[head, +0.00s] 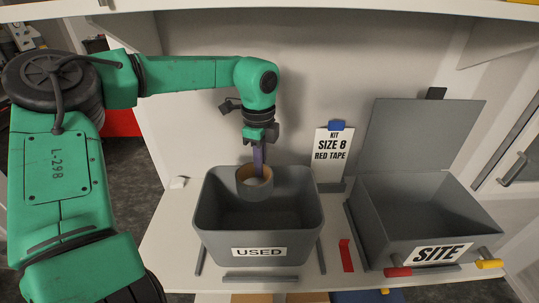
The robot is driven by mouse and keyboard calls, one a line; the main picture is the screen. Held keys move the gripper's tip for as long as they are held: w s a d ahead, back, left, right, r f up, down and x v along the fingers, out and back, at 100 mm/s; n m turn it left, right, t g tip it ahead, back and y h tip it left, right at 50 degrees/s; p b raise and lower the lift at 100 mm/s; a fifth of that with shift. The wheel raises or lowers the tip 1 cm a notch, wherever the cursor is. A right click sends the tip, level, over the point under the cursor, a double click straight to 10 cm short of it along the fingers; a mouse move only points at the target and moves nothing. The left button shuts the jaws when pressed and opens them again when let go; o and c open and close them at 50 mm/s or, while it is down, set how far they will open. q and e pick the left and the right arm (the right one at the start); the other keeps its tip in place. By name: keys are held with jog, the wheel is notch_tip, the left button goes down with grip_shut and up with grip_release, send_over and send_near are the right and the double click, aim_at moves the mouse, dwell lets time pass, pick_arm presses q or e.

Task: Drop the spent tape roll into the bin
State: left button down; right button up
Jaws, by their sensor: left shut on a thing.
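My left gripper (258,160) points down over the grey open bin (262,222) labelled USED. It is shut on the tape roll (254,190), a short grey-brown ring with a pale inside. The roll hangs at the bin's mouth, near its back wall, and overlaps the dark inside in the head view. I cannot tell exactly how deep it sits relative to the rim. The bin stands upright on the white bench, and its floor is mostly in shadow. My right gripper is not in view.
A grey box (420,220) labelled SITE stands open at right, its lid raised, with red and yellow pieces at its front. A red strip (346,255) lies between bin and box. A shelf edge runs overhead.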

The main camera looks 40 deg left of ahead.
pick_arm(q)
jog(key=f+b, duration=0.1)
jog(key=f, duration=0.3)
jog(key=shift+w+f+b, duration=0.2)
jog(key=shift+f+b, duration=0.15)
jog(key=c, duration=1.2)
grip_release()
jog(key=shift+s+r, duration=0.1)
jog(key=shift+s, duration=0.05)
jog(key=shift+c, duration=0.2)
jog(key=o, duration=0.3)
jog(key=shift+s+r, duration=0.1)
jog(key=shift+s, duration=0.15)
jog(key=shift+w+a+r, duration=0.1)
jog(key=shift+w, duration=0.05)
notch_tip(320, 180, up, 5)
jog(key=b, duration=0.3)
jog(key=shift+r, duration=0.15)
jog(key=r, duration=0.3)
jog(key=r+b, duration=0.1)
jog(key=r, duration=0.2)
jog(key=shift+s+r, duration=0.2)
jog(key=shift+r, duration=0.1)
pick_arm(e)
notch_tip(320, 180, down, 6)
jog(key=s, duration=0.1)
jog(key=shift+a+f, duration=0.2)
